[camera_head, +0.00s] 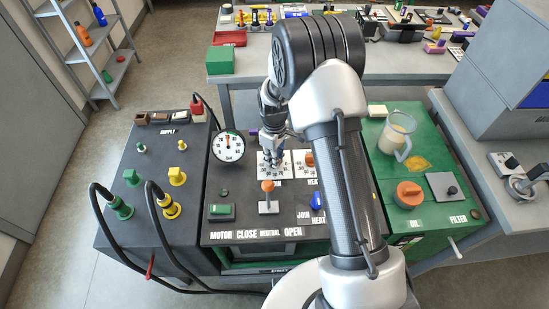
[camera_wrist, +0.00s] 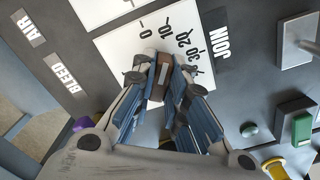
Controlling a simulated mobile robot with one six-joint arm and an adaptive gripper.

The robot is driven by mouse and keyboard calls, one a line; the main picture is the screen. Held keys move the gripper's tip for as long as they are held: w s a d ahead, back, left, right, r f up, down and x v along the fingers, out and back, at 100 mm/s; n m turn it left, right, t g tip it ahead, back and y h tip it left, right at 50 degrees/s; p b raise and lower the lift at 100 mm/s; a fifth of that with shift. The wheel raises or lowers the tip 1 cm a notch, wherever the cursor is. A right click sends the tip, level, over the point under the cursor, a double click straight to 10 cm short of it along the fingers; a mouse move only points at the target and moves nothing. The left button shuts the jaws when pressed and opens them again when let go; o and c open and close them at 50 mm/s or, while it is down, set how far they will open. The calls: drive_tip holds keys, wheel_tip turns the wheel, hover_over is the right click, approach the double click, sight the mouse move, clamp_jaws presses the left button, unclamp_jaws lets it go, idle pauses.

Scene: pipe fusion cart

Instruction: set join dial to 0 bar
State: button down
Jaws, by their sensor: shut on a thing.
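The join dial's white scale plate (camera_wrist: 118,52) fills the middle of the wrist view. Its marks 0, 10, 20 and 30 show, with the JOIN label beside it; the other marks are hidden behind my gripper. My gripper (camera_wrist: 165,82) is shut on the dial's brown knob (camera_wrist: 164,60). Only part of the knob shows between the blue-grey finger pads, near the 0 and 10 marks; I cannot tell its exact setting. In the head view my gripper (camera_head: 274,160) is over the dial's plate (camera_head: 263,175), and the knob is hidden.
A round gauge (camera_head: 228,147) stands left of the dial. Another dial with an orange knob (camera_head: 309,159) is close on the right, partly behind my arm. A jug (camera_head: 397,135) sits on the green unit at right.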

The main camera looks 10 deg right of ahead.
drive_tip(key=n, duration=0.2)
drive_tip(key=shift+n, duration=0.4)
drive_tip(key=shift+n, duration=1.5)
drive_tip(key=shift+n, duration=0.6)
unclamp_jaws()
drive_tip(key=shift+r+p, duration=2.1)
drive_tip(key=shift+r, duration=0.9)
